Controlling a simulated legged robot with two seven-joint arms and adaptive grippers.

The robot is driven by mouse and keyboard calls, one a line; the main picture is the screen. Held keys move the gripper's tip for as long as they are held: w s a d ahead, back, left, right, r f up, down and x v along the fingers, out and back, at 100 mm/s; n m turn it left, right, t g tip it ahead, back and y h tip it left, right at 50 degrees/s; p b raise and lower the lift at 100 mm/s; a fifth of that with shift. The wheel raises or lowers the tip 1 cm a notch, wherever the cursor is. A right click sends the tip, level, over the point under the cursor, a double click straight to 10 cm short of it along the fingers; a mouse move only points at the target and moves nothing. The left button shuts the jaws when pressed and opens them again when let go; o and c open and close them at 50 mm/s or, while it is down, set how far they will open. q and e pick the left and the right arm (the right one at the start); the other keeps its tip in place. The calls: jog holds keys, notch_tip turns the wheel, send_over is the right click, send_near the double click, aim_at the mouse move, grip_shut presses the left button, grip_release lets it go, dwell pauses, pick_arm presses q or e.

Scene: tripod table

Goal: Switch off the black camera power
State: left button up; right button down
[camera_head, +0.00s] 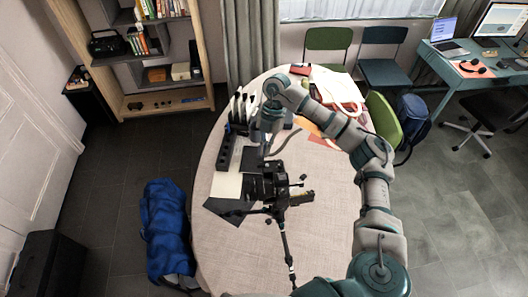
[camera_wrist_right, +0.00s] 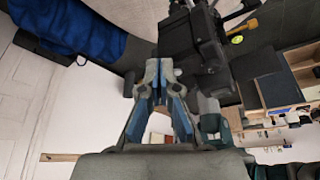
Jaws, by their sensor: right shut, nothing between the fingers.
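The black camera (camera_head: 268,184) sits on its tripod (camera_head: 285,240) on the round table (camera_head: 330,228). My right arm reaches over the table from the lower right and bends down from above. My right gripper (camera_head: 264,154) is just behind the camera's top, close to it; I cannot tell whether it touches. In the right wrist view, the right gripper (camera_wrist_right: 160,68) is shut with nothing in it, its tips beside the black camera body (camera_wrist_right: 190,35). The power switch is too small to make out. My left gripper is not in view.
A black rack with white upright items (camera_head: 236,115) stands behind the camera at left. A cream bag (camera_head: 340,90) lies at the table's back right. Papers (camera_head: 228,184) lie left of the camera. The table's right front is clear. A blue bag (camera_head: 165,230) is on the floor.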

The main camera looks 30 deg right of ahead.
jog(key=a+v, duration=0.1)
jog(key=v, duration=0.9)
jog(key=shift+r, duration=0.3)
jog(key=shift+w+d+f, duration=0.1)
jog(key=shift+d, duration=0.3)
jog(key=shift+a, duration=0.15)
